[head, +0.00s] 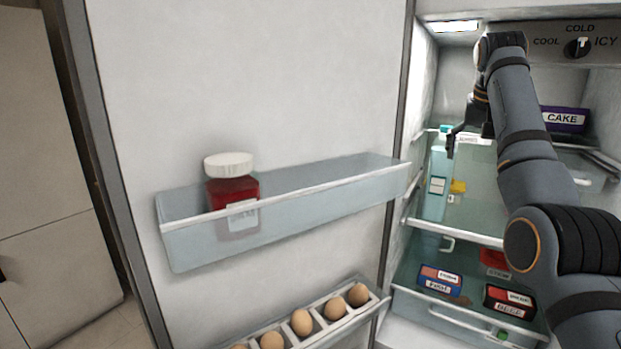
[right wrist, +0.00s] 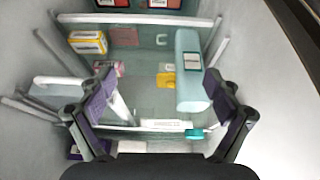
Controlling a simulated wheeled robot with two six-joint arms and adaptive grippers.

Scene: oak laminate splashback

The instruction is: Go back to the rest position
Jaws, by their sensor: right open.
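My right arm reaches into the open fridge from the right in the head view. My right gripper (head: 458,138) is at the upper shelf, close to a pale blue carton (head: 437,180) with a teal cap. In the right wrist view my right gripper (right wrist: 160,90) has its two dark fingers spread wide, with nothing held between them. The carton (right wrist: 189,72) stands in front of the right-hand finger there; I cannot tell how near they are in depth. My left gripper is not in view.
The open fridge door (head: 260,90) stands at left; its shelf (head: 310,200) holds a red jar (head: 232,190) with a white lid. Eggs (head: 302,322) sit below in a rack. A purple cake box (head: 563,120) is at right. Labelled packs (head: 440,280) lie in the bottom drawer.

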